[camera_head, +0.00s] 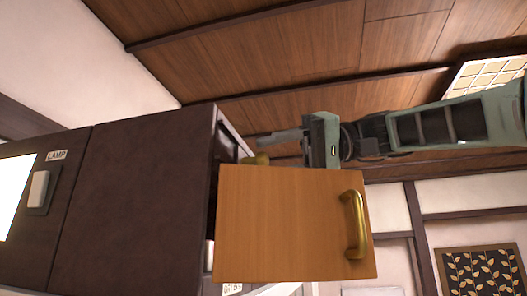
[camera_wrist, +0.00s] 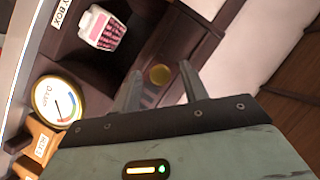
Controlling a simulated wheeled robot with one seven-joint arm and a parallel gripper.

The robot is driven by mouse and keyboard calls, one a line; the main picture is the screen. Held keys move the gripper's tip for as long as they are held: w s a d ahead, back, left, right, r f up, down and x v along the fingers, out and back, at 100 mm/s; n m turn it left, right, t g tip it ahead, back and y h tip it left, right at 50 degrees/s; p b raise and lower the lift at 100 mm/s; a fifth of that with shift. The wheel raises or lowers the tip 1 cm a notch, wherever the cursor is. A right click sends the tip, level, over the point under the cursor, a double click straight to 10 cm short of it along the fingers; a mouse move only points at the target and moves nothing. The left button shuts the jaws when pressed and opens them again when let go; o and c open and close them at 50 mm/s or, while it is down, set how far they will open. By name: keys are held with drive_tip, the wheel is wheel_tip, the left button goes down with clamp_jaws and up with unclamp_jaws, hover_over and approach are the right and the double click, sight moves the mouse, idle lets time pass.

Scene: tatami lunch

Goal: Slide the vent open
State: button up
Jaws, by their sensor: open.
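The knob (camera_head: 261,159) also shows in the head view, beside the dark cabinet, partly behind the wooden door. My gripper (camera_wrist: 161,69) is open, with one finger on each side of the knob in the picture. I cannot tell whether the fingers touch it. In the head view my gripper (camera_head: 267,149) points left, above the door's top edge.
An orange wooden door (camera_head: 285,230) with a brass handle (camera_head: 355,224) stands below my gripper. The dark cabinet (camera_head: 140,200) carries a lamp switch (camera_head: 39,189). A round gauge (camera_wrist: 55,104) and a white-and-pink box (camera_wrist: 103,28) lie left in the wrist view.

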sight(259, 156)
drive_tip(key=shift+x, duration=1.1)
clamp_jaws()
drive_tip(key=shift+s+a+f+b, duration=0.1)
drive_tip(key=shift+s+a+b, duration=0.1)
drive_tip(key=shift+s+b, duration=0.35)
drive_tip(key=shift+s+a+f+b, duration=0.1)
drive_tip(key=shift+s+a+b, duration=0.2)
drive_tip(key=shift+s, duration=0.4)
drive_tip(key=shift+s+a, duration=0.1)
drive_tip(key=shift+s, duration=0.3)
drive_tip(key=shift+r, duration=0.15)
unclamp_jaws()
drive_tip(key=shift+s, duration=0.15)
